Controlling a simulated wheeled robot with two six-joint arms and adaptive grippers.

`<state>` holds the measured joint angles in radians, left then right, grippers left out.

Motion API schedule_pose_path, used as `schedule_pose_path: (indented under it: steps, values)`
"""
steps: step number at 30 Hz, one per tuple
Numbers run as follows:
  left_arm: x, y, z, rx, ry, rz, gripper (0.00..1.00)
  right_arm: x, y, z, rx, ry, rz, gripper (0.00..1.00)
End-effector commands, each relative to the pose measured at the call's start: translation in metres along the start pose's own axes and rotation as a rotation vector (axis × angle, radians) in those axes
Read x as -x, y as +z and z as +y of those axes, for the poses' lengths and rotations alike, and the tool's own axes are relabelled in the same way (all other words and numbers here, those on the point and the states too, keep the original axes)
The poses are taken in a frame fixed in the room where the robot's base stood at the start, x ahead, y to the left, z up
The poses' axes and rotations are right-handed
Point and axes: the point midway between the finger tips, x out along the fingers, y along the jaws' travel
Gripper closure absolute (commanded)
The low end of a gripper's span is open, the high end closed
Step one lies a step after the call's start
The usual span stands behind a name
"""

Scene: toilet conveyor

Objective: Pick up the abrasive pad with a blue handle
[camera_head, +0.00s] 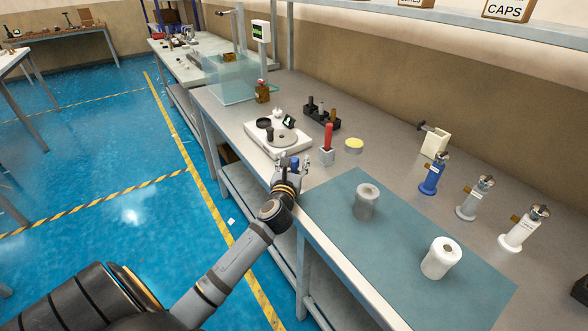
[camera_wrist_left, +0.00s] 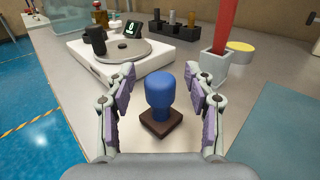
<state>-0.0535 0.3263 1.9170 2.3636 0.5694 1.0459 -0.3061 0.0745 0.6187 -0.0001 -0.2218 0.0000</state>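The abrasive pad with a blue handle (camera_wrist_left: 160,98) stands upright on the grey bench, with its rounded blue handle on a dark brown square base. In the left wrist view it sits between the two fingers of my left gripper (camera_wrist_left: 160,112), which is open with a gap on both sides of the handle. In the head view the left gripper (camera_head: 293,162) is over the bench's front edge, and a bit of the blue handle (camera_head: 295,161) shows between its fingers. My right gripper is in neither view.
A white device with a round grey plate (camera_head: 285,138) stands just behind the gripper. A red-handled tool in a grey holder (camera_head: 327,157) and a yellow-topped disc (camera_head: 354,145) are to the right.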

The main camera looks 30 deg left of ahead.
Motion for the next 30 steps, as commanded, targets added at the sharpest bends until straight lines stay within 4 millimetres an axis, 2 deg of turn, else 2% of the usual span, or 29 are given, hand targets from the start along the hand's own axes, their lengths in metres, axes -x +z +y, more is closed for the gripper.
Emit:
schedule_pose_path:
  steps: [1, 11, 20, 23, 30]
  values:
    - [0.000, 0.000, 0.000, 0.000, 0.000, 0.000, 0.56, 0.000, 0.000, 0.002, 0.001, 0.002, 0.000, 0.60]
    - [0.000, 0.000, 0.000, 0.000, 0.000, 0.000, 1.00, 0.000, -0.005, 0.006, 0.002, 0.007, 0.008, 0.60]
    - [0.000, 0.006, 0.000, 0.000, 0.000, -0.001, 1.00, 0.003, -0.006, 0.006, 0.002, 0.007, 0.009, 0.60]
    - [0.000, 0.024, 0.000, 0.001, -0.001, -0.004, 1.00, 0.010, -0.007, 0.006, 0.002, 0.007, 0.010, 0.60]
    - [0.000, 0.098, 0.000, 0.000, -0.001, -0.007, 1.00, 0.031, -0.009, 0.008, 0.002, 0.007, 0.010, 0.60]
